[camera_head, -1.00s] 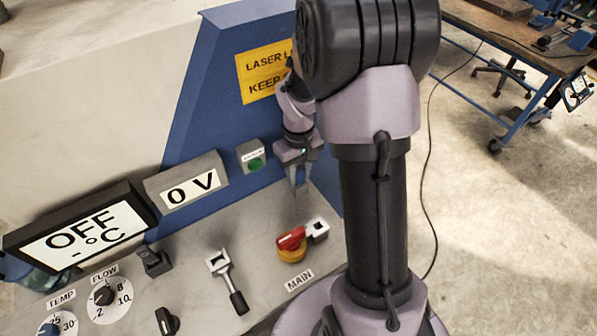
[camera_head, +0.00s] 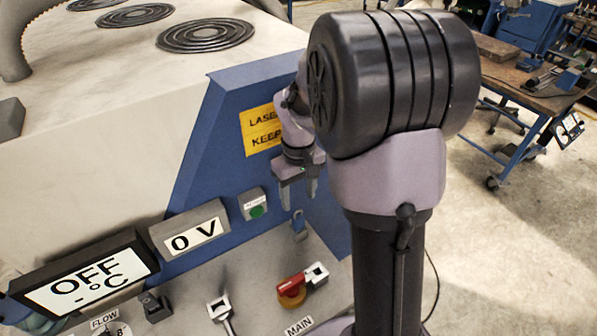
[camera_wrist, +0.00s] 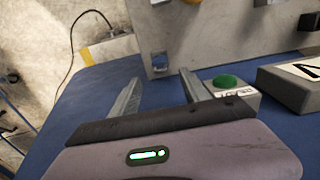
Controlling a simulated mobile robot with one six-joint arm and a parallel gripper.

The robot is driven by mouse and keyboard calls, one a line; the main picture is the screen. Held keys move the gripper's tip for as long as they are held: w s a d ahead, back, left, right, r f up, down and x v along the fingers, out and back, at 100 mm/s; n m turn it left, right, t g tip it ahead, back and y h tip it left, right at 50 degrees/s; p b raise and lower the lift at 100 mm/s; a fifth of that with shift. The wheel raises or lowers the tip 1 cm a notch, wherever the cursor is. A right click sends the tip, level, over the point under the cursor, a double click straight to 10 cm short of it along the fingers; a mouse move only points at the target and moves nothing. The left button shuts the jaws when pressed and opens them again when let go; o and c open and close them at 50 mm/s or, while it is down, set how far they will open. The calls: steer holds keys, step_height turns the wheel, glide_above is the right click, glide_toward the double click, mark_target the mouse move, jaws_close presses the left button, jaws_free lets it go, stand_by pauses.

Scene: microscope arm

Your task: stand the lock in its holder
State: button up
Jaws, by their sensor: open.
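A red switch (camera_head: 292,284) with a pale bracket (camera_head: 315,273) is on the panel. A green button (camera_head: 257,211) sits left of my gripper. The 0 V display (camera_head: 190,239) and OFF display (camera_head: 88,283) stand further left. The blue housing rises behind.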

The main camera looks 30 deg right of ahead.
step_height(320, 180, up, 7)
steer(key=p, duration=0.1)
steer(key=shift+p, duration=0.3)
steer(key=s+a+m+t+y+b, duration=0.2)
steer(key=s+a+m+t+b, duration=0.2)
steer(key=s+a+b, duration=0.6)
steer(key=s+a+t, duration=0.1)
steer(key=s+a, duration=0.5)
steer(key=s, duration=0.1)
steer(key=shift+a+f+m+t, duration=0.15)
steer(key=shift+m+t, duration=0.25)
